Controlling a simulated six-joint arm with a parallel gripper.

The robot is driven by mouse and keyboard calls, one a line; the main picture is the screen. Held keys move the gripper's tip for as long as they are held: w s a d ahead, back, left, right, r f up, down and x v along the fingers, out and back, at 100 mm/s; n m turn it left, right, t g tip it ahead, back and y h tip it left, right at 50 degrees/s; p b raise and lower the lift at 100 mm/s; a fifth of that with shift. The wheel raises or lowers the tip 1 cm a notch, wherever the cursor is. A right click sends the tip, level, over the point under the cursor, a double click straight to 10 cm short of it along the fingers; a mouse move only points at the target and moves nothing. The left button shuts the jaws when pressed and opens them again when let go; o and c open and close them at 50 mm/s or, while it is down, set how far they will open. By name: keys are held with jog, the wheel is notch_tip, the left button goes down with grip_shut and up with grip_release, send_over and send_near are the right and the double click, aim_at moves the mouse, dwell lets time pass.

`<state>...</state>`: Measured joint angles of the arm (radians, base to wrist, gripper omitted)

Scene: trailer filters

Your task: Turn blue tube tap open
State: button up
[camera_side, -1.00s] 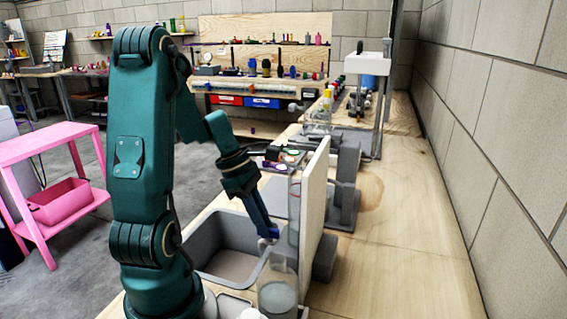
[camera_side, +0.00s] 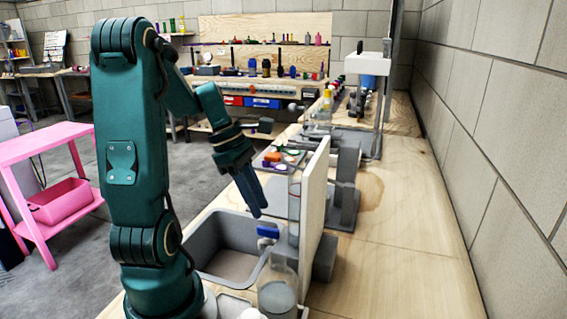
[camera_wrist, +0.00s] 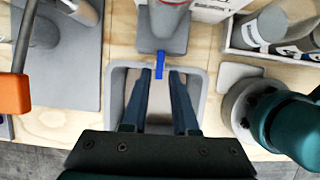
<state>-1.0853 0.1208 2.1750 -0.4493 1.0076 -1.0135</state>
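The blue tap (camera_side: 268,232) sits low on the clear tube (camera_side: 293,212), which stands upright against a white board. In the side view its handle lies roughly level, pointing left over the grey basin. In the wrist view the blue tap (camera_wrist: 159,64) shows as a narrow bar just beyond my fingertips, between their lines. My gripper (camera_side: 257,214) is above and slightly left of the tap, fingers pointing down, apart from it. In the wrist view my gripper (camera_wrist: 160,78) is open with nothing between the fingers.
A grey basin (camera_side: 212,232) lies below my gripper. A clear vessel (camera_side: 278,292) stands in front of the tube. The white board (camera_side: 313,200) rises just right of the tap. The wooden bench (camera_side: 400,250) to the right is clear.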

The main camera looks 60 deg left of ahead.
aim_at(265, 227)
notch_tip(265, 227, up, 5)
jog(key=shift+f, duration=0.1)
dwell(0.4)
jog(key=f, duration=0.9)
jog(key=shift+w+d, duration=0.25)
jog(key=shift+d, duration=0.1)
jog(key=shift+w+d+f, duration=0.1)
jog(key=shift+w+f, duration=0.05)
jog(key=shift+f, duration=0.35)
jog(key=shift+r, duration=0.1)
jog(key=shift+r, duration=0.1)
